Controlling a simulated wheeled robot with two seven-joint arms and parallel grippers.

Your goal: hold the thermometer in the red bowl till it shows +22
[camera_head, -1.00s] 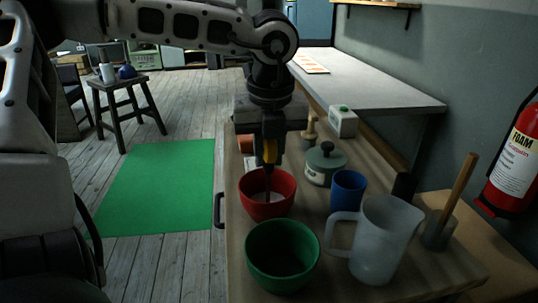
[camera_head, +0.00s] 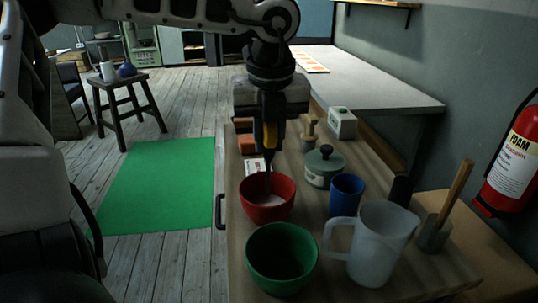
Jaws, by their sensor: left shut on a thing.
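The red bowl (camera_head: 267,211) stands on the wooden worktop, with something whitish inside it. My left gripper (camera_head: 268,150) is above the bowl, pointing down, shut on the thermometer (camera_head: 267,183). The thermometer is a thin dark rod with a yellow part up between the fingers. Its lower end reaches down inside the bowl's rim; I cannot tell how deep its tip is. No reading can be made out. My right gripper is not in view.
A green bowl (camera_head: 281,271) stands in front of the red one. To the right are a clear jug (camera_head: 378,245), a blue cup (camera_head: 346,195), a lidded green pot (camera_head: 323,167) and a dark cylinder (camera_head: 401,190). A white box (camera_head: 342,123) stands behind.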

